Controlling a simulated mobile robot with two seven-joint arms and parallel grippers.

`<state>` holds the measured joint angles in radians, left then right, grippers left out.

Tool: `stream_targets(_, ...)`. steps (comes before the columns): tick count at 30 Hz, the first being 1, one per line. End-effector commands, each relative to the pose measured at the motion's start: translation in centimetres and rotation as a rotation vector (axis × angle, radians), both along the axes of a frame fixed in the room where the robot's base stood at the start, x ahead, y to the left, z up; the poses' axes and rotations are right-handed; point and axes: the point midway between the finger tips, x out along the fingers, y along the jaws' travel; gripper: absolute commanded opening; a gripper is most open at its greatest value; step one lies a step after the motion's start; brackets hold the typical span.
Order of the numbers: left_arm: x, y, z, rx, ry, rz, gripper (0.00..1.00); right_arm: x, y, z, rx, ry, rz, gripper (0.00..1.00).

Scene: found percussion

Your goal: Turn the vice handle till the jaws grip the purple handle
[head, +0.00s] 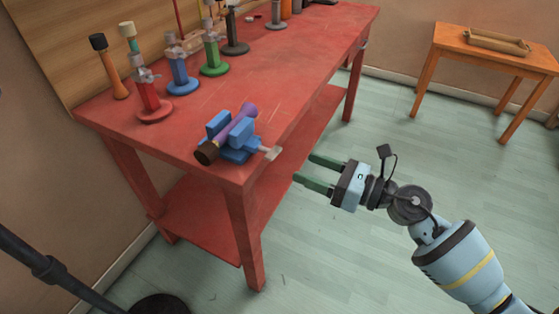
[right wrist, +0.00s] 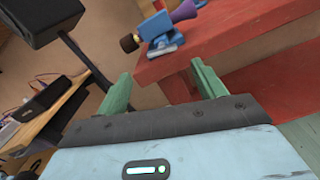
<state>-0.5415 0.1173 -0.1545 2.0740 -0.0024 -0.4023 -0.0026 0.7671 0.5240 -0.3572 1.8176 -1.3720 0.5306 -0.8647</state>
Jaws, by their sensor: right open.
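The blue vice (head: 239,133) sits at the near corner of the red bench. The purple handle (head: 243,115) lies across it between the jaws, its dark brown end (head: 207,152) sticking out toward me. Whether the jaws touch it I cannot tell. In the right wrist view the vice (right wrist: 159,30) and purple handle (right wrist: 186,10) show beyond the open fingers. My left gripper is out of view.
The red bench (head: 285,70) carries several coloured clamp stands, such as a red one (head: 150,97), behind the vice. A black pole (head: 50,270) is at lower left. Floor between is clear.

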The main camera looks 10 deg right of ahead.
Motion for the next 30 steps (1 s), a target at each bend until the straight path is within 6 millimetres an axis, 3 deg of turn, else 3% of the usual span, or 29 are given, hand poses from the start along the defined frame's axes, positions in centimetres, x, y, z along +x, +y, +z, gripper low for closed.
stream_targets(11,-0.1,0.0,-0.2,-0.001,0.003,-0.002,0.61,0.9,0.3,0.4,-0.066,-0.055,0.011,0.69)
stream_targets(22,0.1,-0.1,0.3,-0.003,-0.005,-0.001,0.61,3.8,4.5,0.5,-0.061,-0.052,0.012,0.69)
stream_targets(30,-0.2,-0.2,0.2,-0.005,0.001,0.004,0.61,5.1,6.2,0.4,-0.063,-0.052,0.011,0.69)
